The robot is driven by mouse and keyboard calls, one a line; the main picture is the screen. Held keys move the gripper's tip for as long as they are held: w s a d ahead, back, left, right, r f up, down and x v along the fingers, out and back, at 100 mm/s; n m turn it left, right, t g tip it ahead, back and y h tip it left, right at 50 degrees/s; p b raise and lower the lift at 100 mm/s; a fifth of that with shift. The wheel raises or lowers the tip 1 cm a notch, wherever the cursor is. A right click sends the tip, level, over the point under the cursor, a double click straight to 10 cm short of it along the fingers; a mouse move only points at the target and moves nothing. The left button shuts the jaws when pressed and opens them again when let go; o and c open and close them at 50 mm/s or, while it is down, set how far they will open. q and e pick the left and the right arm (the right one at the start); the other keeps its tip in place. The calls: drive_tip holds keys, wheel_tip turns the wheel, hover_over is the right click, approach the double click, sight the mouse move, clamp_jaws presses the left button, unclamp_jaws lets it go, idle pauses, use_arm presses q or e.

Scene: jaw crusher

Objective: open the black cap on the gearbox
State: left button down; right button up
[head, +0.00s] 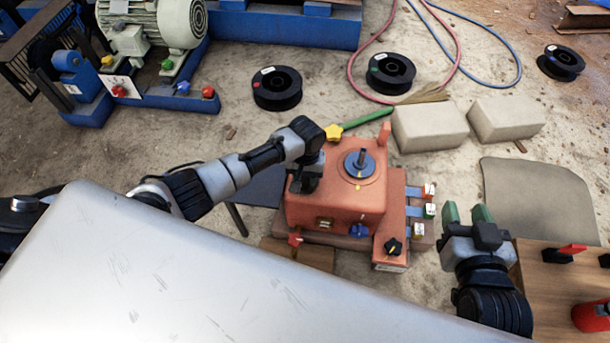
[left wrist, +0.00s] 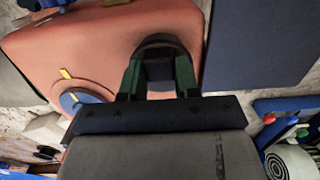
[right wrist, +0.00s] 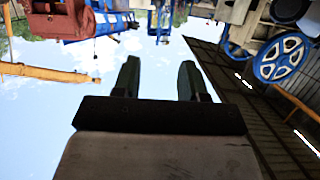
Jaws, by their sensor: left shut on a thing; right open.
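The orange gearbox (head: 340,207) stands in the middle of the head view and fills the upper left of the left wrist view (left wrist: 105,40). My left gripper (head: 304,183) is over the gearbox's left top corner. In the left wrist view its green fingers (left wrist: 158,80) are shut on the round black cap (left wrist: 162,45), one on each side.
A blue disc with an upright shaft (head: 360,163) is on the gearbox top. Pale blocks (head: 430,127) lie behind. A wooden table (head: 545,285) stands at right.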

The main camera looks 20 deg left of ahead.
use_arm(q)
drive_tip(key=shift+w+r+g, duration=0.25)
drive_tip(key=shift+r+g, duration=0.1)
drive_tip(key=shift+g, duration=0.35)
drive_tip(key=shift+w+g, duration=0.15)
drive_tip(key=shift+g, duration=0.15)
drive_tip(key=shift+w+a+r+g+h, duration=0.1)
drive_tip(key=shift+w+r+g+h, duration=0.05)
drive_tip(key=shift+g+h, duration=0.2)
drive_tip(key=shift+w+r+g+b, duration=0.2)
drive_tip(key=shift+w+g+b, duration=0.2)
drive_tip(key=shift+g+b, duration=0.65)
drive_tip(key=shift+w+a+r+g+b, duration=0.15)
drive_tip(key=shift+w+r+g+b, duration=0.2)
drive_tip(key=shift+b, duration=0.65)
drive_tip(key=shift+g+h, duration=0.25)
use_arm(e)
wheel_tip(320, 180, up, 11)
drive_tip(key=s+a+t+y, duration=0.1)
drive_tip(key=s+t+y, duration=0.1)
drive_tip(key=t, duration=0.9)
drive_tip(key=shift+a+r+y, duration=0.2)
drive_tip(key=shift+a+y, duration=0.1)
drive_tip(key=shift+y, duration=0.5)
